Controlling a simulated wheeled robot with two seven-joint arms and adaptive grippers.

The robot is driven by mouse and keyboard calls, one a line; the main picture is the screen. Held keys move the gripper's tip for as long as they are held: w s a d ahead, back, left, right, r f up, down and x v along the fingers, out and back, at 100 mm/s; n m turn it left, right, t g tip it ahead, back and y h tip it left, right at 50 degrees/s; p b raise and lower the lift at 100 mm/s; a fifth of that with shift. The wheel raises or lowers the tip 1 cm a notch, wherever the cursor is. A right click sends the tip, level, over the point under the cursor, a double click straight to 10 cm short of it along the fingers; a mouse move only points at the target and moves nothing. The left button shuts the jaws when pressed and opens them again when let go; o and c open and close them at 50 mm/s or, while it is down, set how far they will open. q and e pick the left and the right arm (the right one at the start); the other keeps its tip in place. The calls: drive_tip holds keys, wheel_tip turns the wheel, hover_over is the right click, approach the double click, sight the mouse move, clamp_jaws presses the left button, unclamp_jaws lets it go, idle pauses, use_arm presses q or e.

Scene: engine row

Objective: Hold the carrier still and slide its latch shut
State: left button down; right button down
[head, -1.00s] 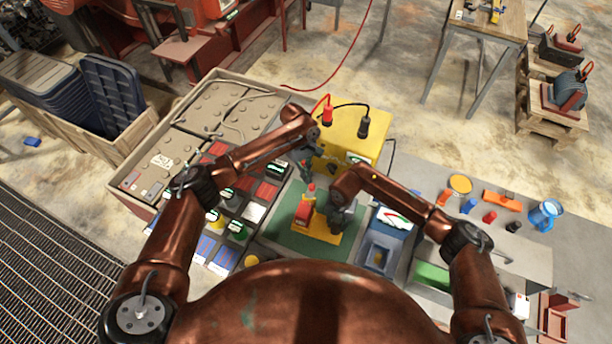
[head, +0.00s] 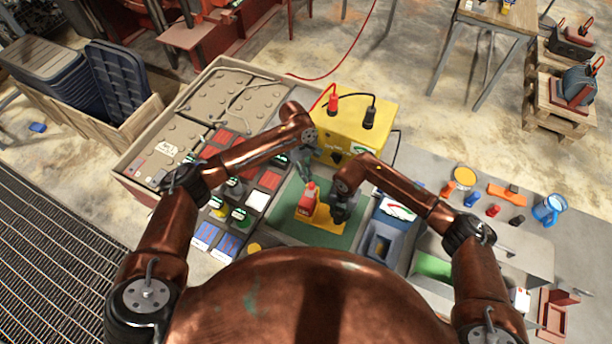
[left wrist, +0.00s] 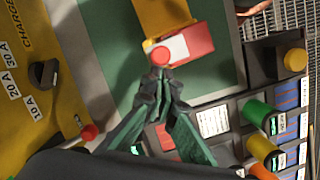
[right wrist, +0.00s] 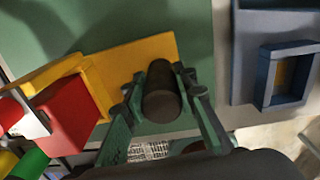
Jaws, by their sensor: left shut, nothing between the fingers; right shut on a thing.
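The carrier is a flat yellow piece (head: 327,224) on a green mat. It also shows in the right wrist view (right wrist: 140,62). A red block (head: 306,204) with a white label sits at its left end, with a round red knob (left wrist: 161,57); it seems to be the latch. My left gripper (left wrist: 160,78) is shut and empty, its tips right at the knob; I cannot tell whether they touch. My right gripper (right wrist: 160,100) is shut on a dark upright cylinder (right wrist: 161,88) at the carrier's other end. The far side of the block is hidden.
A yellow charger box (head: 352,125) stands behind the mat (head: 282,213). Rows of coloured switches (head: 228,195) lie left of the mat. Loose coloured parts (head: 493,211) lie farther right.

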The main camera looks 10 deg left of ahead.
use_arm(q)
drive_tip(key=w+a+r, duration=0.4)
drive_tip(key=r, duration=0.5)
drive_tip(key=shift+w+r, duration=0.3)
drive_tip(key=shift+w, duration=0.05)
drive_tip(key=shift+a, duration=0.1)
use_arm(e)
drive_tip(key=c, duration=1.5)
unclamp_jaws()
